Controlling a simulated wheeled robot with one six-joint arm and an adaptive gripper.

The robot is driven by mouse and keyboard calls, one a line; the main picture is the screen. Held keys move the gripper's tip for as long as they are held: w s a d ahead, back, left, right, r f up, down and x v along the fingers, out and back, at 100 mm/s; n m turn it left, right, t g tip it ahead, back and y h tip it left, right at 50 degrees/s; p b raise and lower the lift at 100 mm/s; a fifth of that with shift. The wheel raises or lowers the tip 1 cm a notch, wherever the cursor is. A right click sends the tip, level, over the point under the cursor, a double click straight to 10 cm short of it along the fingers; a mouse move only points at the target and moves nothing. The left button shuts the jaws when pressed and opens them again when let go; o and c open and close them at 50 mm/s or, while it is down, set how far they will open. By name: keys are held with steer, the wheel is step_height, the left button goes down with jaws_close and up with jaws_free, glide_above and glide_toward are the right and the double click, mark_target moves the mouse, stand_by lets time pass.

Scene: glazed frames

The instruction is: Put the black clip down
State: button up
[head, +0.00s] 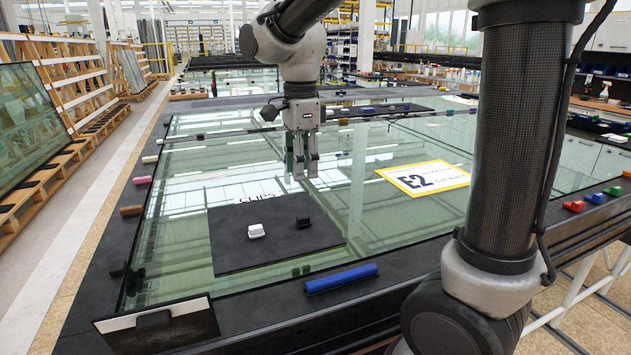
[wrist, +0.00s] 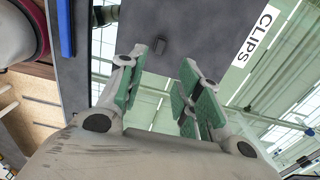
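The black clip (head: 303,222) lies on the right part of the dark mat (head: 235,255) marked CLIPS, beside a white clip (head: 256,231).
The mat lies on a large glass pane (head: 385,225). A blue bar (head: 341,278) lies along the near edge. A white-striped dark holder (head: 160,322) is at the near left corner. Much of the mat is clear.

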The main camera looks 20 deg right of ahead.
steer(key=s+d+n+t, duration=0.4)
steer(key=s+d+n, duration=1.1)
steer(key=s+n, duration=0.3)
steer(key=shift+s+r, duration=0.15)
steer(key=shift+s, duration=0.05)
steer(key=shift+s, duration=0.1)
